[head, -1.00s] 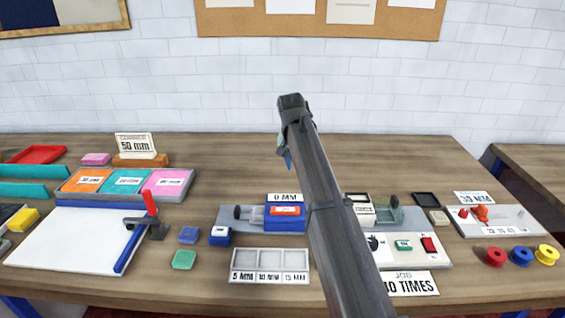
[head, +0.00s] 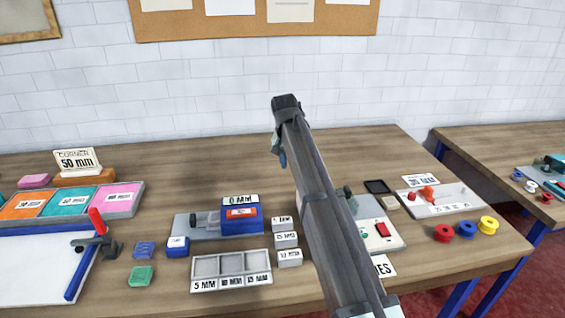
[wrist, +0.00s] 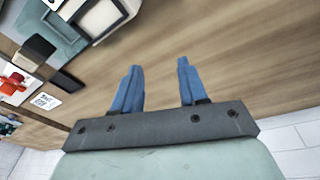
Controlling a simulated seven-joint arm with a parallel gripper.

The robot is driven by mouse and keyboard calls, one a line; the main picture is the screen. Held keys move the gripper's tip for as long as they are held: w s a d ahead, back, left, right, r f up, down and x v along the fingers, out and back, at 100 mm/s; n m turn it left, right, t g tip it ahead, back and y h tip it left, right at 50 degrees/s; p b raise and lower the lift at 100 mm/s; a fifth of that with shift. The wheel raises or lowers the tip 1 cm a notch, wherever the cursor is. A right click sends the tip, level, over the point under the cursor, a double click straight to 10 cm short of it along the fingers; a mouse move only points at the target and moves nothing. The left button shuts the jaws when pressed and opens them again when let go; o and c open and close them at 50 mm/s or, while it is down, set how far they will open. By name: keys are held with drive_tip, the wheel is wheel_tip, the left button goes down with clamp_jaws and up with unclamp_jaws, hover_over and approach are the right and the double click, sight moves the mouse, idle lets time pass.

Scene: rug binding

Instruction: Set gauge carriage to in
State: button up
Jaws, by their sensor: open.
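No part is plainly marked as the gauge carriage. A blue block with a red label (head: 240,220) sits on a grey base (head: 192,232) behind a tray, with a "0 MM" sign at its back. At right, a red piece (head: 428,193) stands on a pale board (head: 462,202) with a number strip; this red piece also shows at the left edge of the wrist view (wrist: 14,82). My gripper (wrist: 160,64) is open and empty, its blue fingers apart over bare table. In the head view my arm hides most of it.
A compartment tray (head: 230,268) and small labelled blocks (head: 287,240) lie left of my arm. Red, blue and yellow spools (head: 466,229) stand near the right table edge. The back of the table is clear. A second table (head: 500,145) stands at right.

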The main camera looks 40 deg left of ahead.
drive_tip(key=shift+w+d, duration=0.15)
idle(0.4)
wheel_tip(320, 180, up, 4)
drive_tip(key=n+g, duration=0.2)
drive_tip(key=n, duration=0.2)
hover_over(192, 216)
wheel_tip(192, 216, down, 13)
drive_tip(key=shift+d+f, duration=0.1)
clamp_jaws()
idle(0.4)
